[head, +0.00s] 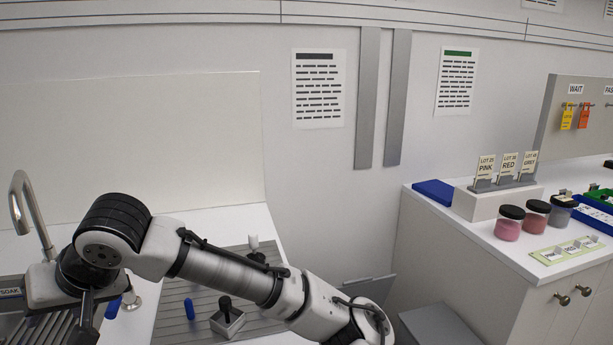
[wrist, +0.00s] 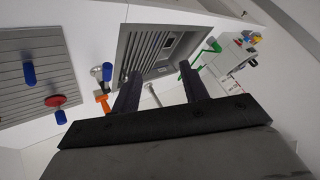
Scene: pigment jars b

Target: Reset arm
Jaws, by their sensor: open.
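My arm reaches across the lower left of the head view, bending at a black joint. Its end hangs over the sink's left area, and the fingers are not clear there. In the wrist view my gripper (wrist: 160,82) is open, with its two dark fingers apart and nothing between them. Beyond the fingers is a grey sink basin (wrist: 125,42). My gripper holds nothing and appears apart from the things around it.
A grey ribbed board (head: 175,318) carries a block with a black knob (head: 227,318) and a blue peg (head: 189,308). A tap (head: 28,205) stands at left. Pink (head: 509,224), red (head: 535,217) and grey (head: 561,212) jars stand on the right counter.

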